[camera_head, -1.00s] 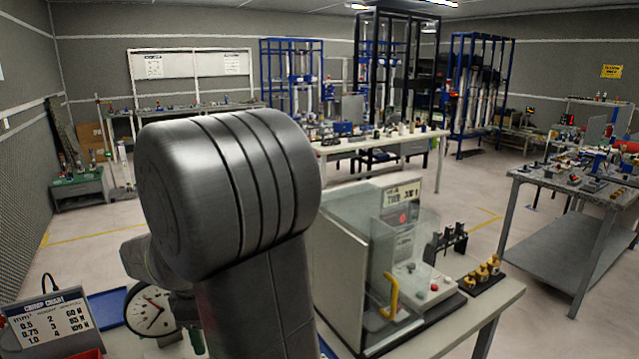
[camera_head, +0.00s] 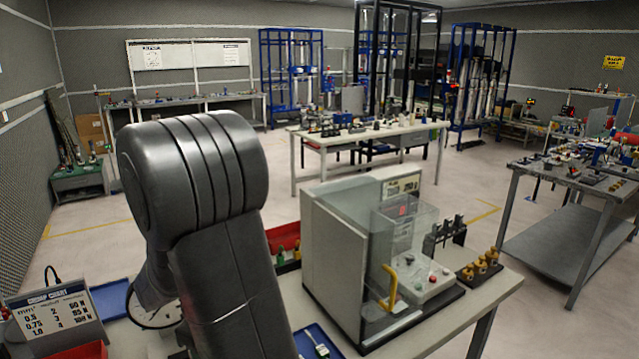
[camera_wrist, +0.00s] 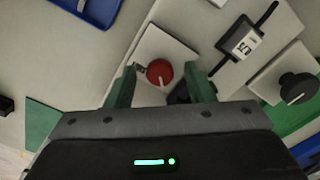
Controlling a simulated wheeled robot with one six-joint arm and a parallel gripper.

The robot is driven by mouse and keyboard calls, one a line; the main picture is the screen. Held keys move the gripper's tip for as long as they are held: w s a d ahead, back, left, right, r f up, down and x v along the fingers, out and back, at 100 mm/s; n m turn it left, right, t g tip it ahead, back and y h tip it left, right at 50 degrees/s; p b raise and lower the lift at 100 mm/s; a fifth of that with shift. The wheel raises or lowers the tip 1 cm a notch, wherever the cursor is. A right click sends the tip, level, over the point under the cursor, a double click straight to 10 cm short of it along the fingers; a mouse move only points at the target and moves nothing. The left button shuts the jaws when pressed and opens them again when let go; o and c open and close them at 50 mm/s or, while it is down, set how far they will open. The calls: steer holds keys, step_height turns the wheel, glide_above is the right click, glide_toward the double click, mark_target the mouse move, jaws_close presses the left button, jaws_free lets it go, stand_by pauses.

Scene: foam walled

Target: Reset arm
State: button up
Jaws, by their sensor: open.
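My arm (camera_head: 205,200) fills the left middle of the head view, with a large dark grey rounded joint. It hides part of the near table. My gripper does not show in the head view. In the wrist view my gripper (camera_wrist: 160,82) shows two green fingers spread apart. The fingers are open and nothing is held between them. A red knob (camera_wrist: 160,72) on a white plate (camera_wrist: 163,45) appears between and beyond the fingertips. Whether the fingers touch the plate cannot be told.
The near table (camera_head: 500,293) bears a clear-guarded machine (camera_head: 405,245), brass pieces (camera_head: 482,265), a crimp chart (camera_head: 53,315) and a blue tray (camera_head: 318,343). A black knob (camera_wrist: 298,87) and a small display (camera_wrist: 243,43) lie right in the wrist view. Open floor (camera_head: 290,205) lies behind the table.

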steer(key=m+p, duration=0.1)
steer(key=m, duration=0.5)
steer(key=m+p, duration=0.1)
steer(key=m, duration=0.5)
steer(key=shift+p, duration=0.35)
steer(key=shift+m, duration=0.3)
